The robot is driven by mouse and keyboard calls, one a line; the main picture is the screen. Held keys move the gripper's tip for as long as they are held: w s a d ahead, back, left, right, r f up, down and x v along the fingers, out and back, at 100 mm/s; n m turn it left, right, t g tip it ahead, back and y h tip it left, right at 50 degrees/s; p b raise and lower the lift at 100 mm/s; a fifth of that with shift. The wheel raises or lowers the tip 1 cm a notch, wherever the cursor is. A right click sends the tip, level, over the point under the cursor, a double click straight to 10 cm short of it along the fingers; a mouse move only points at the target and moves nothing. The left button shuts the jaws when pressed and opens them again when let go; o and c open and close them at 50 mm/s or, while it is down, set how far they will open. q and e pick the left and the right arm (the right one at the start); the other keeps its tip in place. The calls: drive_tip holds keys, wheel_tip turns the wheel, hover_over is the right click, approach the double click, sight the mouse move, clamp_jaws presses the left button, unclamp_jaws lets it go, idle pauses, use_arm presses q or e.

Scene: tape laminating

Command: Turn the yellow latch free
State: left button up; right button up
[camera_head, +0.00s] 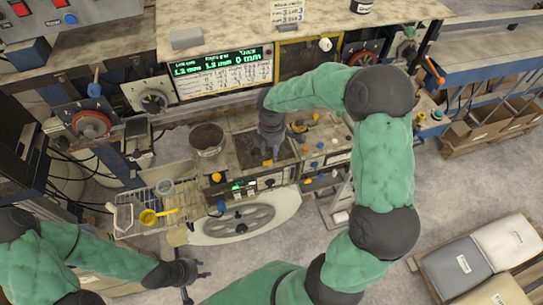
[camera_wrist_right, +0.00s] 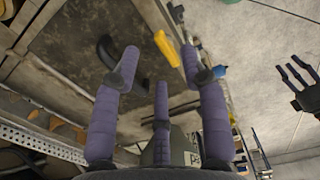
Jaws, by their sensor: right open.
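The yellow latch (camera_wrist_right: 167,48) shows in the right wrist view as a slanted yellow bar near the edge of a dark, worn plate (camera_wrist_right: 75,40). My right gripper (camera_wrist_right: 160,66) is open, its purple fingers spread around the latch's lower end in the picture; contact cannot be told. In the head view my right gripper (camera_head: 271,152) points down over the machine's dark recess, and its fingers hide part of it. My left gripper (camera_head: 190,272) is at the lower left, open and empty, away from the machine. It also shows in the right wrist view (camera_wrist_right: 298,82).
A black curved handle (camera_wrist_right: 107,50) stands beside the latch on the plate. A bucket (camera_head: 207,140) and a wire basket (camera_head: 135,205) with a yellow-handled tool (camera_head: 155,215) are left of the machine. A large grey wheel (camera_head: 238,220) is in front.

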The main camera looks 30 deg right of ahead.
wheel_tip(320, 180, up, 8)
idle(0.8)
